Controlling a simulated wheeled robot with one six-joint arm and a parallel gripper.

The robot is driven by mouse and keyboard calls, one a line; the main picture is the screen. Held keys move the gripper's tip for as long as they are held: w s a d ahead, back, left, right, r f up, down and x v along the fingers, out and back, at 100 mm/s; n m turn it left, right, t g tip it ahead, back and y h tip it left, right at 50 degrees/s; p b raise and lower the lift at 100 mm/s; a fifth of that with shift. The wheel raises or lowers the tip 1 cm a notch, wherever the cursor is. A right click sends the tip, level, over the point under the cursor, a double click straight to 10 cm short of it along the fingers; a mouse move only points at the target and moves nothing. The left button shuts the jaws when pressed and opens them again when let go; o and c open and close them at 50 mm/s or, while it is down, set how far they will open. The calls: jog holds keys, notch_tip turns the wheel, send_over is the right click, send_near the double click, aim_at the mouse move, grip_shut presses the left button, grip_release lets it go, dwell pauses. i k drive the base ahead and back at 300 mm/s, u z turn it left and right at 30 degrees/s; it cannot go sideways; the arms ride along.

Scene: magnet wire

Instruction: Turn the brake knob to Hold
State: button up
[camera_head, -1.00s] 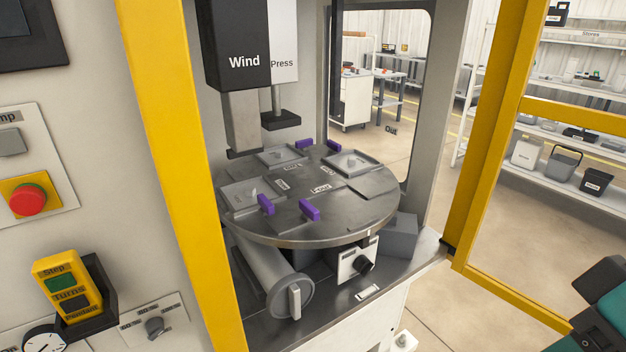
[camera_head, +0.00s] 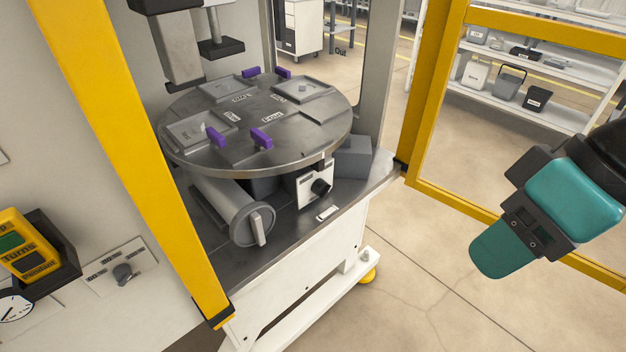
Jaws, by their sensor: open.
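A small black knob (camera_head: 321,187) sits on the front of a white box under the round turntable. Markings on the box are too small to read. Another dark knob (camera_head: 123,273) is on a labelled plate (camera_head: 104,281) on the left panel; its lettering is also unreadable. I cannot tell for certain which is the brake knob or which way either points. Teal and black parts of my arm show at the right, over the floor and well apart from both knobs.
The turntable (camera_head: 312,146) carries grey fixtures and purple blocks. A grey cylinder with a lever (camera_head: 258,227) lies below it. A yellow post (camera_head: 150,160) stands left of the opening and a yellow-framed door (camera_head: 423,120) right. Floor in front is clear.

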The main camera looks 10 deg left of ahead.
aim_at(320, 186)
jog(key=u, duration=0.05)
jog(key=k, duration=1.05)
jog(key=z, duration=0.65)
jog(key=i, duration=1.4)
jog(key=u, duration=0.55)
